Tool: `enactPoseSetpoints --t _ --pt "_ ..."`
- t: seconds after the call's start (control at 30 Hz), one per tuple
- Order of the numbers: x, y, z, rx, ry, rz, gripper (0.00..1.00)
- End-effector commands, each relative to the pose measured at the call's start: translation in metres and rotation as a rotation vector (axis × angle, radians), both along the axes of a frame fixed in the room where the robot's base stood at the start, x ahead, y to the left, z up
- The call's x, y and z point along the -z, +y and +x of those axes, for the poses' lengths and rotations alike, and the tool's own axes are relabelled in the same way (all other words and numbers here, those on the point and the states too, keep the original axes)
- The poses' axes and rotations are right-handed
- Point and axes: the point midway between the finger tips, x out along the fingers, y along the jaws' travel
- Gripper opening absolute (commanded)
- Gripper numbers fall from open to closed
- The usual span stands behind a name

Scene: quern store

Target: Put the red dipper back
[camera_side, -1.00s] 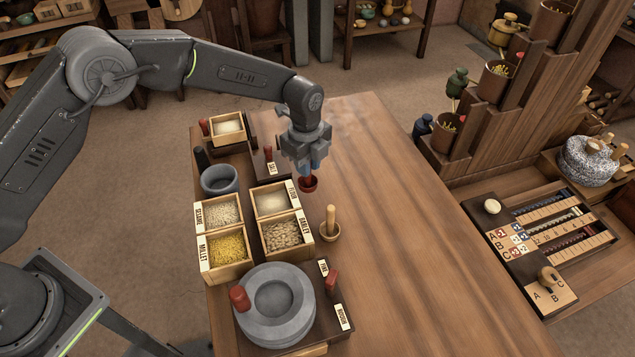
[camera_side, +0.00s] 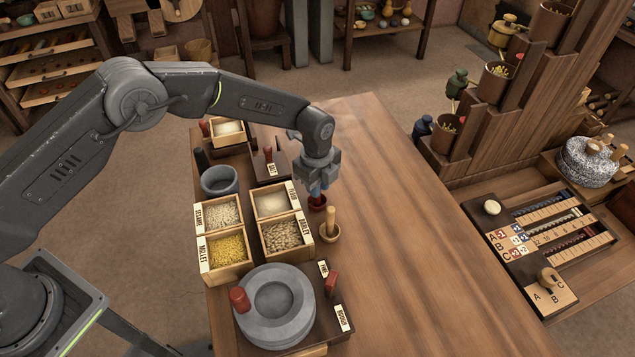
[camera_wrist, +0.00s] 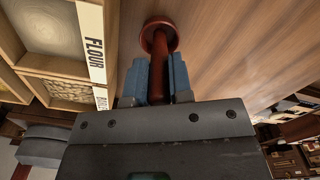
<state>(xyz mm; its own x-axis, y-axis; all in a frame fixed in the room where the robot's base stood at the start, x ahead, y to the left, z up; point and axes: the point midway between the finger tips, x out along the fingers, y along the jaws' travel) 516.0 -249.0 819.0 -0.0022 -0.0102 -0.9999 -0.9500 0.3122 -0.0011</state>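The red dipper (camera_side: 317,204) is in my gripper (camera_side: 319,188), handle up and cup down, just right of the flour box (camera_side: 272,200) in the side view. In the wrist view, the blue fingers of my gripper (camera_wrist: 157,78) are closed on both sides of the handle of the red dipper (camera_wrist: 160,38). The round cup points away from my gripper, against the wooden table. I cannot tell whether the cup touches the table.
A wooden dipper (camera_side: 330,235) stands close in front, beside the barley box (camera_side: 286,236). Sesame (camera_side: 222,211) and millet (camera_side: 226,252) boxes are to the left. The stone quern (camera_side: 250,320) is at the front, a grey bowl (camera_side: 220,180) behind. The table's right side (camera_side: 420,250) is clear.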

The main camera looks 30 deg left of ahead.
Motion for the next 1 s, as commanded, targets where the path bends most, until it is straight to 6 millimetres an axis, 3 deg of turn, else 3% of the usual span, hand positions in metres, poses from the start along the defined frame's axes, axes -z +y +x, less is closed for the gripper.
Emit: enactPoseSetpoints --t 0.23,0.57,0.67,1.0 --pt "0.000 0.000 0.000 0.000 0.001 0.000 0.44" --pt "-0.005 0.000 0.000 0.000 0.000 0.000 0.45" --pt "-0.017 0.000 0.001 0.000 -0.002 -0.001 0.45" --pt "-0.088 0.001 0.001 0.000 -0.003 -0.001 0.45"
